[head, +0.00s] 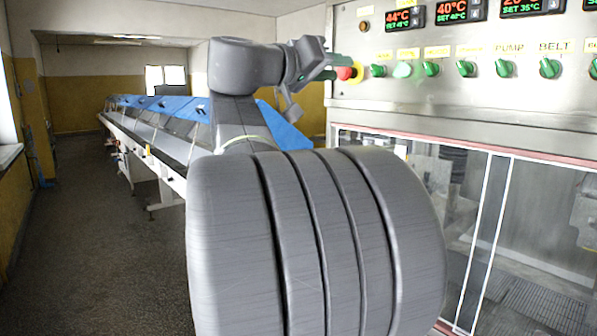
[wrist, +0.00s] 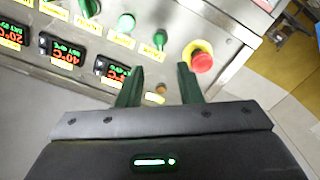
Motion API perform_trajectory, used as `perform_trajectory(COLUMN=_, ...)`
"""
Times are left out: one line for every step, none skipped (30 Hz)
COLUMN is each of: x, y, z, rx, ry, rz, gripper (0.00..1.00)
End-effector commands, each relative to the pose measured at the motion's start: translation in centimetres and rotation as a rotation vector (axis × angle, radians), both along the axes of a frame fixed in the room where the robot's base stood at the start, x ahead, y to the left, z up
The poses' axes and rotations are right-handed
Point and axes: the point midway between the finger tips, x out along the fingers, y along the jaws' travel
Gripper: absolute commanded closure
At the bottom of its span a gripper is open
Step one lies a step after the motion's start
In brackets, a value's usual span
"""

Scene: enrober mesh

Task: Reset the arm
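My gripper (head: 331,66) is raised in front of the upper left part of the steel control panel (head: 470,107) in the head view. In the wrist view my gripper (wrist: 158,88) has its two green fingers apart with nothing between them. The red emergency button (wrist: 201,61) on its yellow base is just beyond the right finger. In the head view the red button (head: 345,73) is beside the fingertips. I cannot tell whether a finger touches it.
Green knobs (head: 465,68) and lit temperature displays (head: 404,19) line the panel. Glass doors (head: 535,220) are below it. A long conveyor with blue covers (head: 160,104) runs back at the left. The floor (head: 90,235) at far left is clear.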

Motion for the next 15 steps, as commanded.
perform_trajectory(x=0.5, y=-0.8, z=0.1, rx=0.000, ry=0.001, rz=-0.006, gripper=0.67)
perform_trajectory(x=0.8, y=-1.1, z=0.2, rx=-0.001, ry=0.002, rz=-0.005, gripper=0.67)
perform_trajectory(x=1.2, y=-1.7, z=0.2, rx=-0.001, ry=0.002, rz=-0.006, gripper=0.67)
perform_trajectory(x=1.5, y=-2.0, z=0.2, rx=-0.001, ry=0.001, rz=-0.004, gripper=0.67)
perform_trajectory(x=1.8, y=-2.4, z=0.2, rx=-0.001, ry=0.002, rz=-0.006, gripper=0.67)
perform_trajectory(x=2.2, y=-2.9, z=0.2, rx=-0.002, ry=0.001, rz=-0.005, gripper=0.67)
perform_trajectory(x=2.5, y=-3.3, z=0.2, rx=-0.001, ry=0.002, rz=-0.005, gripper=0.67)
perform_trajectory(x=2.8, y=-3.8, z=0.2, rx=-0.001, ry=0.002, rz=-0.006, gripper=0.67)
perform_trajectory(x=3.3, y=-4.3, z=0.2, rx=-0.001, ry=0.002, rz=-0.005, gripper=0.67)
perform_trajectory(x=3.5, y=-4.7, z=0.2, rx=0.000, ry=0.002, rz=-0.005, gripper=0.67)
perform_trajectory(x=3.8, y=-5.1, z=0.2, rx=0.000, ry=0.001, rz=-0.004, gripper=0.67)
perform_trajectory(x=4.3, y=-5.7, z=0.2, rx=0.000, ry=0.002, rz=-0.005, gripper=0.67)
perform_trajectory(x=4.6, y=-6.0, z=0.2, rx=0.000, ry=0.001, rz=-0.004, gripper=0.67)
perform_trajectory(x=4.9, y=-6.4, z=0.2, rx=0.000, ry=0.001, rz=-0.004, gripper=0.67)
perform_trajectory(x=5.2, y=-6.9, z=0.2, rx=0.000, ry=0.001, rz=-0.005, gripper=0.67)
